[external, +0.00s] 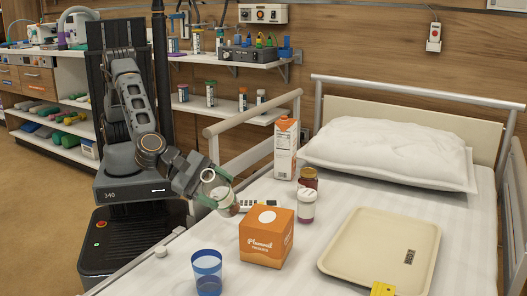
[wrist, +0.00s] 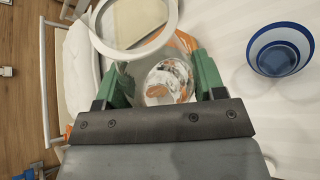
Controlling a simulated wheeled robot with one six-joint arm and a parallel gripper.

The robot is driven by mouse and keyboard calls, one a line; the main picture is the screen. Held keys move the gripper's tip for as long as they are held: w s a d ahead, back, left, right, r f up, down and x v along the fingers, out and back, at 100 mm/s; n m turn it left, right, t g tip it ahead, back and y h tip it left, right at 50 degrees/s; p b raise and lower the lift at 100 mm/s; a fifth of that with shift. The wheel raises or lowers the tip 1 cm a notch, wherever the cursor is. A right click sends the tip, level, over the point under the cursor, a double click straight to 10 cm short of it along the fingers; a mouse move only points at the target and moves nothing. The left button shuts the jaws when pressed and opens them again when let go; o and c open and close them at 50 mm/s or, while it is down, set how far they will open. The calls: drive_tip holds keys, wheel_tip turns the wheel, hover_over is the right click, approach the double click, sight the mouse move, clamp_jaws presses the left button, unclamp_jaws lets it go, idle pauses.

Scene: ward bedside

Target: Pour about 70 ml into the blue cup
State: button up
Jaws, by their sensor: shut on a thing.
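The blue cup (external: 207,272) stands upright on the bed near the front edge, left of the orange box. It also shows at the right of the wrist view (wrist: 278,50), where its inside looks empty. My gripper (external: 219,193) is shut on a clear vessel (external: 222,200) with a pale rim, held above the bed's left edge, behind and apart from the cup. In the wrist view the vessel (wrist: 163,84) sits between the green fingers, its white rim ring (wrist: 128,53) towards the top. I cannot tell how much liquid is in it.
An orange box (external: 266,238) stands right of the cup. Behind it are a white-capped bottle (external: 306,206), a brown jar (external: 308,179) and a tall carton (external: 285,150). A beige tray (external: 340,258) lies on the right. A bed rail (external: 245,116) stands at the back left.

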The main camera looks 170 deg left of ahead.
sight(220, 209)
drive_tip(key=shift+s+a+f+m+g+p, duration=0.1)
drive_tip(key=shift+f+m+g+p, duration=0.2)
drive_tip(key=shift+m, duration=0.1)
drive_tip(key=shift+s+a+f+m+g+y+b, duration=0.1)
drive_tip(key=shift+s+f+m+g+y+b, duration=0.1)
drive_tip(key=shift+f+b, duration=0.35)
drive_tip(key=shift+s+a+f+m+g+y+b, duration=0.1)
drive_tip(key=shift+f+m+y+b, duration=0.1)
drive_tip(key=shift+f, duration=0.5)
drive_tip(key=f+b, duration=0.1)
drive_tip(key=f+m+g+y+b, duration=0.1)
drive_tip(key=f+m, duration=0.1)
drive_tip(key=f, duration=0.1)
drive_tip(key=shift+s+a+g+b, duration=0.15)
drive_tip(key=shift+s+g+b, duration=0.15)
drive_tip(key=shift+s+b, duration=0.1)
drive_tip(key=shift+r+m+p, duration=0.1)
drive_tip(key=shift+m+p, duration=0.2)
drive_tip(key=shift+p, duration=0.25)
drive_tip(key=shift+w+f+m+g+y+p, duration=0.25)
drive_tip(key=shift+f+p, duration=0.15)
drive_tip(key=shift+p, duration=0.2)
drive_tip(key=shift+w+f+m+g+y+p, duration=0.15)
drive_tip(key=shift+f+m+y+p, duration=0.1)
drive_tip(key=shift+f+p, duration=0.25)
drive_tip(key=shift+d+p, duration=0.2)
drive_tip(key=shift+p, duration=0.35)
drive_tip(key=shift+s+m+g+y+p, duration=0.1)
drive_tip(key=shift+m+g+y+p, duration=0.25)
drive_tip(key=shift+p, duration=0.2)
